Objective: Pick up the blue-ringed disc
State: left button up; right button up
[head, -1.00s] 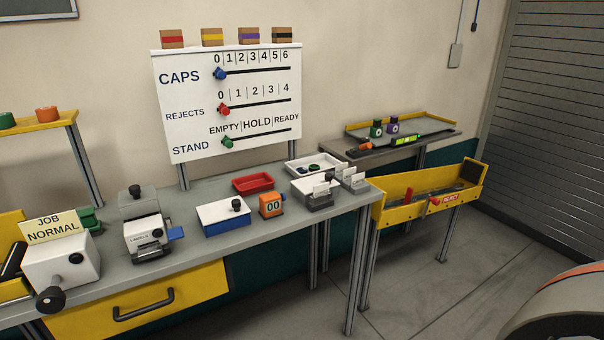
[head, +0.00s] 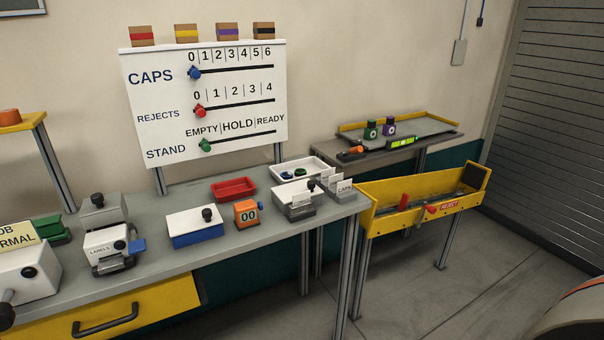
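No disc with a clear blue ring can be made out. Small discs lie in the white tray (head: 316,165) at the back right of the grey bench. One looks dark with some blue (head: 286,176) and one looks green (head: 300,173); they are too small to tell their rings for sure. Neither of my grippers is in the head view.
The grey bench (head: 215,240) also carries a red tray (head: 234,189), a blue box with a white lid (head: 196,228), an orange counter (head: 247,214) and a label machine (head: 106,248). A yellow reject trough (head: 380,214) stands to the right. Bare floor (head: 420,290) lies in front.

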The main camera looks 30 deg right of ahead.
aim_at(286, 175)
jog(key=l, duration=0.4)
jog(key=i+l+z, duration=0.1)
jog(key=l, duration=0.25)
jog(key=i+l, duration=0.15)
jog(key=l, duration=0.25)
jog(key=l+z, duration=0.1)
jog(key=l, duration=0.3)
jog(key=i+l, duration=0.2)
jog(key=l, duration=0.15)
